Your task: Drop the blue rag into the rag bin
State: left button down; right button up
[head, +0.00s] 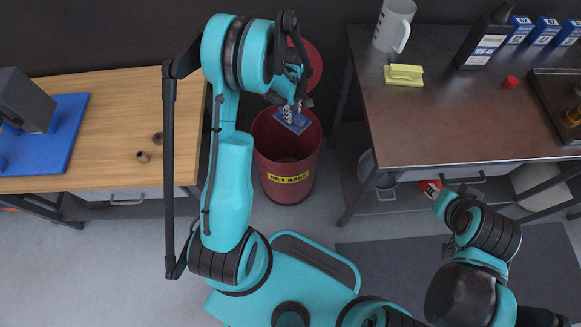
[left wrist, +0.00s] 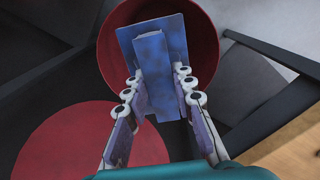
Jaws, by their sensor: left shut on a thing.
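The blue rag (head: 293,121) is held by my left gripper (head: 291,103) over the open mouth of the red rag bin (head: 286,160). The bin has a yellow label on its front and stands on the floor between two benches. In the left wrist view the rag (left wrist: 153,60) is a folded blue piece between the two fingers (left wrist: 155,88), with the round red bin (left wrist: 203,50) below it. The red bin lid (head: 313,62) is open behind the bin; it shows as a red disc (left wrist: 85,145) in the left wrist view.
A wooden bench (head: 110,130) with a blue mat (head: 50,135) stands left of the bin. A dark metal-topped bench (head: 440,120) stands right, with a white mug (head: 391,25), a yellow block (head: 403,75) and bottles and boxes. A dark floor mat lies at lower right.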

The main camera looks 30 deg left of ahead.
aim_at(284, 108)
pick_arm(q)
jog(key=a+f+n, duration=0.2)
jog(key=f+n, duration=0.1)
jog(key=a+f+n+b, duration=0.1)
jog(key=shift+w+a+f, duration=0.25)
jog(key=shift+w+a, duration=0.15)
notch_tip(284, 108, down, 6)
jog(key=b, duration=0.3)
jog(key=shift+r, duration=0.25)
jog(key=c, duration=1.2)
grip_release()
notch_tip(284, 108, up, 12)
jog(key=shift+r, duration=0.1)
